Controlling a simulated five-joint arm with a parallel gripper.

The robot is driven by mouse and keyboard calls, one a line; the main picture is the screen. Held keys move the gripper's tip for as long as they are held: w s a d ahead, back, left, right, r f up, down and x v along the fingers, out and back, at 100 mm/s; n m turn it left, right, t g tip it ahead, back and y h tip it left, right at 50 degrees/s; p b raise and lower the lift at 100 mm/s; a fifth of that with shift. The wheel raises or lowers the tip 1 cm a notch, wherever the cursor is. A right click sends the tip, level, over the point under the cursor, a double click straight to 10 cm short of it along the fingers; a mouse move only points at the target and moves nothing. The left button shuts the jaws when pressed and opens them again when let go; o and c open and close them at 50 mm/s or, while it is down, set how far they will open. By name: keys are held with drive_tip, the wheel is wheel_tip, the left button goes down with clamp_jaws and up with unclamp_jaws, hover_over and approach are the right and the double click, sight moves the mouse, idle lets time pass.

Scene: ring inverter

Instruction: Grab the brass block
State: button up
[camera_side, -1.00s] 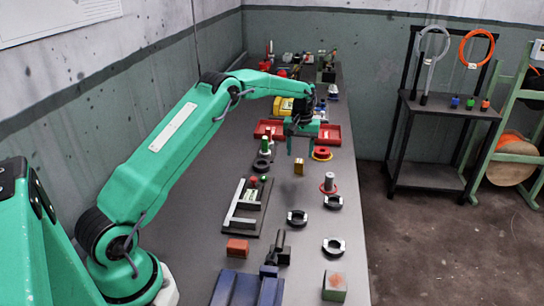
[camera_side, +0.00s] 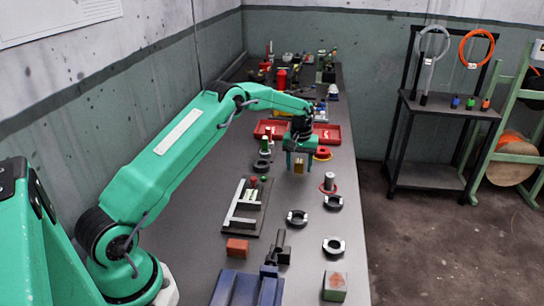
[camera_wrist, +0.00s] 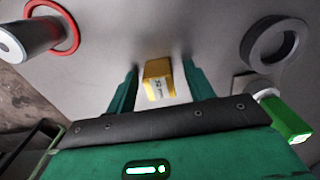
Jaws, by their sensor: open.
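The brass block (camera_side: 299,166) is a small yellow-gold upright block on the grey table, about the middle of the side view. My gripper (camera_side: 299,160) is right at it, with its green fingers pointing down on either side. In the wrist view the brass block (camera_wrist: 159,80), with a pale label on its face, lies between the tips of my open gripper (camera_wrist: 160,85). Gaps show between the block and both fingers there. I cannot tell how far down the fingers reach along the block.
A grey cylinder in a red ring (camera_side: 328,183) stands to the right. A black ring (camera_side: 261,166) and a green-topped part (camera_side: 265,145) are to the left. Red trays (camera_side: 326,134) lie behind.

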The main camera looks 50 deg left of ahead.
sight(301, 162)
drive_tip(key=shift+c, duration=0.4)
clamp_jaws()
drive_tip(key=shift+r, duration=0.15)
drive_tip(key=shift+r, duration=0.4)
drive_tip(key=r, duration=0.2)
drive_tip(key=d+r, duration=0.1)
drive_tip(key=shift+r, duration=0.35)
drive_tip(key=s+d+r, duration=0.3)
drive_tip(key=d+r, duration=0.3)
drive_tip(key=d, duration=0.4)
drive_tip(key=shift+d+r, duration=0.15)
drive_tip(key=shift+r, duration=0.05)
drive_tip(key=shift+w, duration=0.1)
